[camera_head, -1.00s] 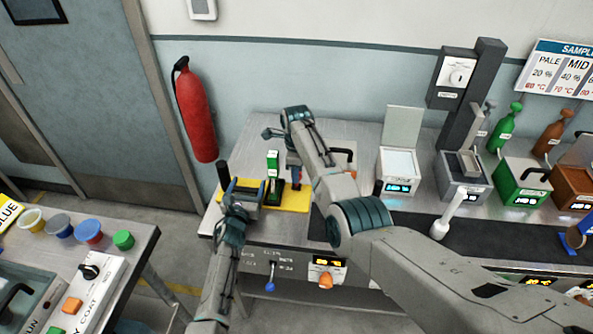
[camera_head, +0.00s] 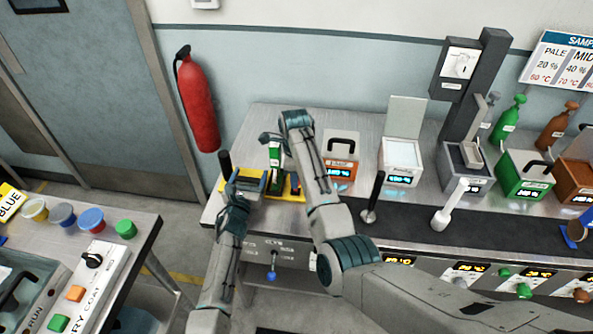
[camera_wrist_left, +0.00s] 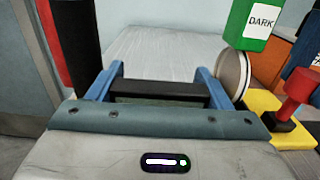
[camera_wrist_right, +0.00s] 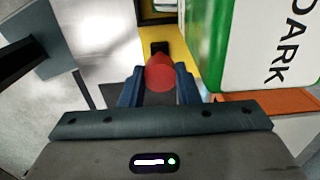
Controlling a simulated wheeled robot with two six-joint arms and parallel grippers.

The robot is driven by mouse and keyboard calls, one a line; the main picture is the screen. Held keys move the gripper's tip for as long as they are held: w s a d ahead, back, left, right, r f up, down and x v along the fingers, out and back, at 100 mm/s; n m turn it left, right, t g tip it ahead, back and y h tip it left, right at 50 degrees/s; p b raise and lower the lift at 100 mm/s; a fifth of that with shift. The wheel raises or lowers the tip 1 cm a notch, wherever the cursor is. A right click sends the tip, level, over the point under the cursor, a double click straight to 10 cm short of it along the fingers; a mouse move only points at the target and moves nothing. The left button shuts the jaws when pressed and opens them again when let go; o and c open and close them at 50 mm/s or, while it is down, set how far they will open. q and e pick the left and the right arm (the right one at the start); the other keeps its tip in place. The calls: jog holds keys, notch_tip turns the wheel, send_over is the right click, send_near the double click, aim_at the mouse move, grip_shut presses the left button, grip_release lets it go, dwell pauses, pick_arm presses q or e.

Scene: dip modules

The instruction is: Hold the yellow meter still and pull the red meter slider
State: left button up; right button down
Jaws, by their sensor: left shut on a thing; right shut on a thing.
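The yellow meter (camera_head: 229,184) is a yellow plate on the bench with a black post (camera_head: 225,163) at its left end. A green bottle labelled DARK (camera_head: 275,155) stands over it; it also shows in the left wrist view (camera_wrist_left: 249,22). My left gripper (camera_wrist_left: 160,90) is shut on a black bar (camera_wrist_left: 160,87) of the meter. The red slider (camera_wrist_left: 298,88) stands on the plate's right part. My right gripper (camera_wrist_right: 160,88) is shut on the red slider's knob (camera_wrist_right: 160,72), beside the bottle.
A black lever (camera_head: 374,194) and a white lever (camera_head: 449,207) rise at the bench front. A side table with coloured cups (camera_head: 91,220) is at the left.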

jog(key=c, duration=1.1)
grip_release()
jog(key=shift+r, duration=0.15)
notch_tip(320, 180, up, 12)
jog(key=shift+f, duration=0.1)
pick_arm(q)
jog(key=o, duration=1.4)
jog(key=shift+s, duration=0.1)
